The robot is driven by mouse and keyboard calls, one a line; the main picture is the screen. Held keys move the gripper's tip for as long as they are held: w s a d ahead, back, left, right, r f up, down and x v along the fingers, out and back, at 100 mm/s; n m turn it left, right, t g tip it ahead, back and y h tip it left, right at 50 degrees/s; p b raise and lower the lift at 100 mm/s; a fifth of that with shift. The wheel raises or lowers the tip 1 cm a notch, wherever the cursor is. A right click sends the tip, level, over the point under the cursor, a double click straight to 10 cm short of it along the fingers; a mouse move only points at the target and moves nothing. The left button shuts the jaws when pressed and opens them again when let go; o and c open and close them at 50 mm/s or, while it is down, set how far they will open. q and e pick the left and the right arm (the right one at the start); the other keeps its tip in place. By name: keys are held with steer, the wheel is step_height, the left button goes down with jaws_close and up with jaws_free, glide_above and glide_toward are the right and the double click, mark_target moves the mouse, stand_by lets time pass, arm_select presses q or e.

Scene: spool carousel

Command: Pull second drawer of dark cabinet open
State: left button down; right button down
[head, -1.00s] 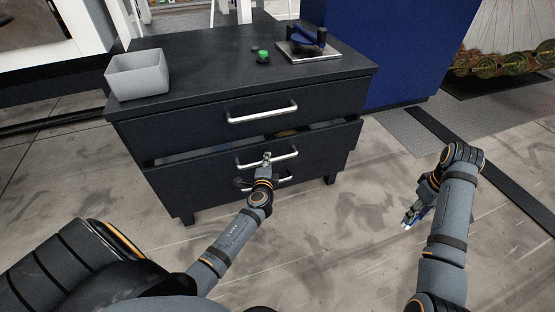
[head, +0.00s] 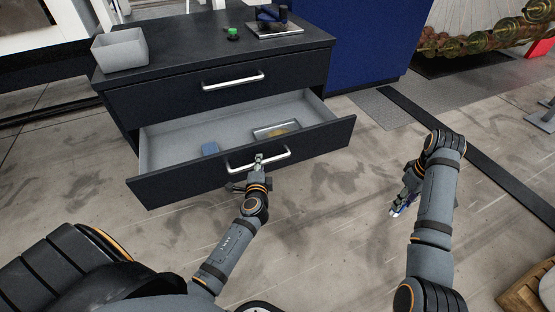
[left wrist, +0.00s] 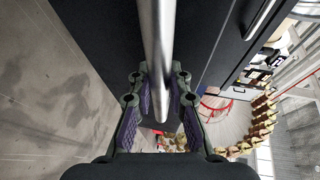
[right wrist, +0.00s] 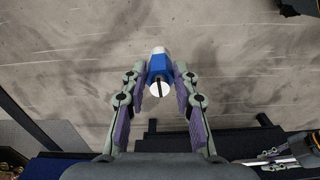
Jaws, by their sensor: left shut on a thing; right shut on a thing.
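The dark cabinet (head: 150,98) stands at the left of the head view. Its second drawer (head: 190,184) is pulled well out, and its grey inside shows. My left gripper (head: 259,160) is shut on the drawer's silver handle (head: 282,152); in the left wrist view the handle bar (left wrist: 158,60) runs between the fingers (left wrist: 160,105). My right gripper (head: 398,208) is held low at the right, away from the cabinet. In the right wrist view its fingers (right wrist: 158,95) are shut on a small blue and white object (right wrist: 159,72).
In the drawer lie a blue item (head: 210,148) and a shallow tray (head: 272,131). A grey bin (head: 120,52), a green button (head: 233,33) and a metal plate device (head: 274,30) stand on the cabinet top. A wooden crate (head: 525,296) is at the lower right. The floor between is clear.

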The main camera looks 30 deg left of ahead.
arm_select(q)
steer(key=shift+s+d, duration=0.3)
steer(key=c, duration=1.3)
jaws_free()
steer(key=shift+o, duration=0.2)
steer(key=v, duration=0.7)
steer(key=shift+s, duration=0.25)
steer(key=shift+d, duration=0.1)
